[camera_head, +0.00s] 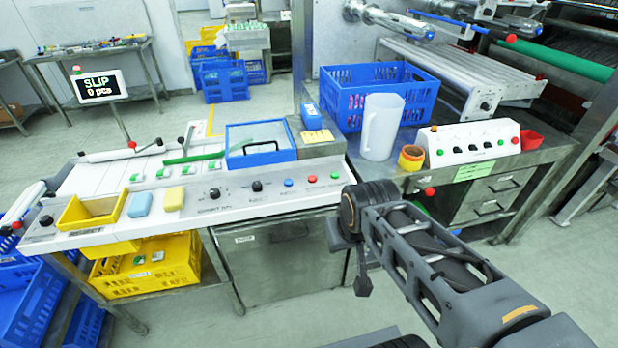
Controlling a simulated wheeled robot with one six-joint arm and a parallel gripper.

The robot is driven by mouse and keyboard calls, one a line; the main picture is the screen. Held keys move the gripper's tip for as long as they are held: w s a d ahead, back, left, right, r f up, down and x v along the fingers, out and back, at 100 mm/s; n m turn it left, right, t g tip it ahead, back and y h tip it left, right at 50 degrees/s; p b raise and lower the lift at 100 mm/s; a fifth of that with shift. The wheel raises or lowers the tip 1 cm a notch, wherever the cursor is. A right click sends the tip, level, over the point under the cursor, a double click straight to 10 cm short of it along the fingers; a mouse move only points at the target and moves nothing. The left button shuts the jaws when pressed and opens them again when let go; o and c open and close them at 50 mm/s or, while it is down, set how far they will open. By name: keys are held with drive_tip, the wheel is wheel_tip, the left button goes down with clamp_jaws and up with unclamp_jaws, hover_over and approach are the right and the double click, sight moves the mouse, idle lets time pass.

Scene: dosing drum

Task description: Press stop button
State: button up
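The white machine panel (225,205) runs across the middle and carries black knobs and a row of small buttons. A red button (312,179) sits near its right end, between a blue button (288,182) and a green button (335,176). No readable label shows which one is stop. A separate white control box (470,146) to the right also has small coloured buttons. My arm reaches in from the lower right. Its dark end, my gripper (362,284), appears to hang in front of the panel's right end, apart from the buttons. Its fingers are too unclear to read.
A clear jug (381,127) and a blue crate (372,95) stand on the right bench. A yellow tray (92,211), blue block (140,204) and yellow block (173,198) are on the panel's left. A yellow crate (146,268) is below. A display (97,87) reads "SLIP 0 pcs".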

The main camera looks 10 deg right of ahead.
clamp_jaws()
idle(1.6)
